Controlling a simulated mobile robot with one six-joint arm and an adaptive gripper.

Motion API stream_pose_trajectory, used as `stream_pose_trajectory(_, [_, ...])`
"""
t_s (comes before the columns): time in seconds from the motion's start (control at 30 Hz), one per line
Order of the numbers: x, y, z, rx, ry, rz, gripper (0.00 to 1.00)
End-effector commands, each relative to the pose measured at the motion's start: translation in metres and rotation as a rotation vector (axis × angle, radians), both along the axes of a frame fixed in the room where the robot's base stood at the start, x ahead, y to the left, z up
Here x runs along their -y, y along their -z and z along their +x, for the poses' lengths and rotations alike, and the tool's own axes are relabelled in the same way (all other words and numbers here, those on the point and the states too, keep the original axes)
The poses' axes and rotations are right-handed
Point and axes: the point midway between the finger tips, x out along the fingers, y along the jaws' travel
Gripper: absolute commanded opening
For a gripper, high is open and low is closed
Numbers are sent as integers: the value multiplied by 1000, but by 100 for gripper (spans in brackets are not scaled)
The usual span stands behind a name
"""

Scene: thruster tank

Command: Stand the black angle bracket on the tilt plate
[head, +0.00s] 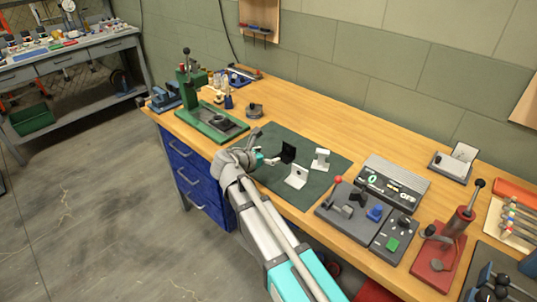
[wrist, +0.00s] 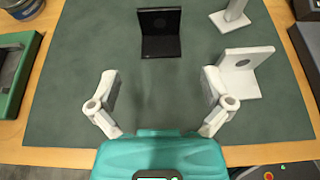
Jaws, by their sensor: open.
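The black angle bracket (head: 288,151) stands on the dark green mat, one leg flat and one upright with a round mark. In the wrist view the bracket (wrist: 160,46) is at the top centre, ahead of my gripper. My gripper (wrist: 160,88) is open and empty, its fingers spread wider than the bracket, with bare mat between them. In the head view my gripper (head: 268,158) is just left of the bracket. A dark base with a slanted pale plate (head: 464,153), at the back right, looks like the tilt plate; I cannot be sure.
A white angle bracket (head: 297,177) stands near my right finger in the wrist view (wrist: 240,80). A white post-like piece (head: 320,159) stands behind it. Bare mat lies around the black bracket.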

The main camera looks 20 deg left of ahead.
Motion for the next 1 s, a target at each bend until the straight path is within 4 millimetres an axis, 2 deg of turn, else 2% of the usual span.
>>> stream_pose_trajectory(0.37, [0,0,0,2,3,8,100])
stream_pose_trajectory(0.53, [0,-3,1,19,32,73,100])
stream_pose_trajectory(0.77, [1,-9,2,78,137,296,100])
stream_pose_trajectory(1.0, [2,-16,5,165,299,611,100])
